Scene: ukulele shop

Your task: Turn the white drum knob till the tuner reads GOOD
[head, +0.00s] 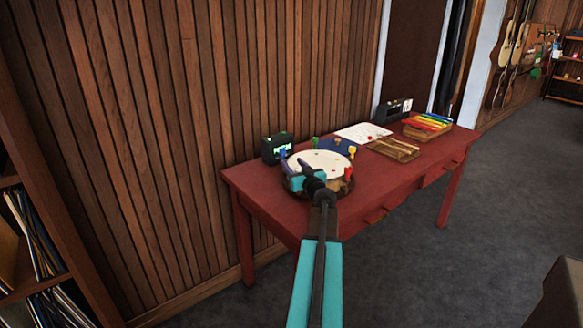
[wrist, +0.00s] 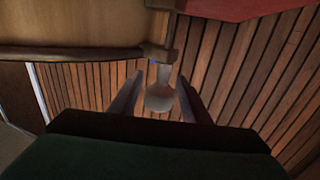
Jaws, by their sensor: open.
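The drum (head: 320,160) has a pale round head and several coloured knobs around its rim; it sits on the left part of the red table. In the wrist view the drum's tan side (wrist: 75,25) fills the upper left. The white knob (wrist: 160,98) hangs from a dark bracket at the drum's rim, between the spread fingers of my gripper (wrist: 160,82), with gaps visible beside it. In the head view my arm hides the white knob. The tuner (head: 277,148) is a dark box behind the drum at left; its green screen is too small to read.
On the red table (head: 250,183) are a white sheet (head: 362,132), a wooden tray (head: 392,150), a colourful xylophone (head: 428,124) and a dark box (head: 391,111). A wood-panelled wall (head: 200,90) stands close behind. The grey floor at right is mostly clear.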

